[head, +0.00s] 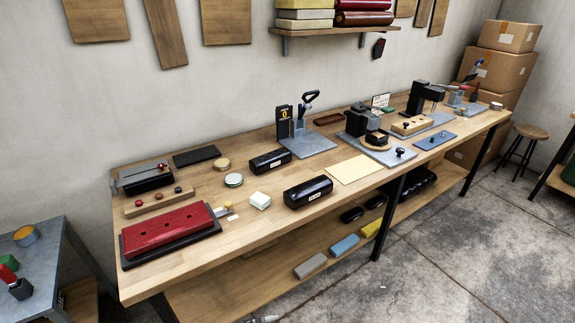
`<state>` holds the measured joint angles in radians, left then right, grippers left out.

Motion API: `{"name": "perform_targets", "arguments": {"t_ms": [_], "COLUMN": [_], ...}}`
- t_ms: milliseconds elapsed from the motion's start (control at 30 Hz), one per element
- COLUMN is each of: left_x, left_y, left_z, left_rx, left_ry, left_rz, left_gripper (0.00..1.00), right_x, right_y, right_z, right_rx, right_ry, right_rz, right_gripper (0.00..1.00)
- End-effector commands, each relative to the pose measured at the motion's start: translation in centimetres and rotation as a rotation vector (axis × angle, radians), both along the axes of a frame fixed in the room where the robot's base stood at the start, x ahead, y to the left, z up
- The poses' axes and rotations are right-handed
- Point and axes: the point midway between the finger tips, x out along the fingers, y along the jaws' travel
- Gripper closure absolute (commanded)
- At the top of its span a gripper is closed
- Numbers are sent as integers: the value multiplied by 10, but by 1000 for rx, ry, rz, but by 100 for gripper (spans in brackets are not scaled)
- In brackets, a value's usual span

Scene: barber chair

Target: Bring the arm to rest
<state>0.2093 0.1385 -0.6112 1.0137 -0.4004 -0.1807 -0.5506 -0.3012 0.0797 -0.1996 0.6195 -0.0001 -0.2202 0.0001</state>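Neither of my grippers can be made out. A small grey piece shows at the bottom edge, too cut off to identify. I cannot tell which thing the task calls the arm. A red padded panel (168,229) with several small dots lies on a dark base at the near left of the wooden workbench (256,232). Two glossy black rounded blocks, one farther back (270,161) and one nearer the front (308,192), lie at mid-bench. A black upright device (361,122) stands on a grey plate, and another black device (421,97) stands farther right.
A grey plate (316,144) bears an upright holder with a black-handled tool. A cream sheet (355,169) lies near the front edge. Coloured blocks lie on the lower shelf (215,291). A grey side table (52,262) stands left.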

Motion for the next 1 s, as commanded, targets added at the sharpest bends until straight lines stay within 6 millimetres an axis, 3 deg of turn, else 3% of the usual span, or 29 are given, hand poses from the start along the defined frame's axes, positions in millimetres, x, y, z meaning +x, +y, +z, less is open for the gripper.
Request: {"name": "perform_targets", "arguments": {"t_ms": [33, 100, 267, 400, 600, 700, 833, 1000], "left_x": [-24, -54, -138, -224, -337, -376, -406, -415], "left_y": [19, 46, 104, 151, 201, 216, 227, 231], "left_z": [-31, -67, -135, -179, -212, -218, -221, -221], "left_rx": [-1, 0, 21, 57, 124, 152, 175, 181], "left_ry": [88, 198, 416, 580, 744, 792, 825, 834], "left_rz": [97, 235, 528, 764, 1035, 1124, 1190, 1212], "left_gripper": [34, 34, 34, 34, 34, 34, 34, 34], "right_x": [0, 1, 1, 1, 2, 2, 2, 2], "right_y": [0, 0, 0, 0, 0, 0, 0, 0], "right_z": [-1, -2, -4, -6, -7, -8, -8, -8], "right_rx": [0, 0, 0, 0, 0, 0, 0, 1], "right_ry": [-1, -1, -2, -2, -2, -2, -2, -3], "right_rz": [0, 0, 0, 0, 1, 1, 1, 1], "right_gripper": [64, 64, 64, 64, 64, 64, 64, 64]}}
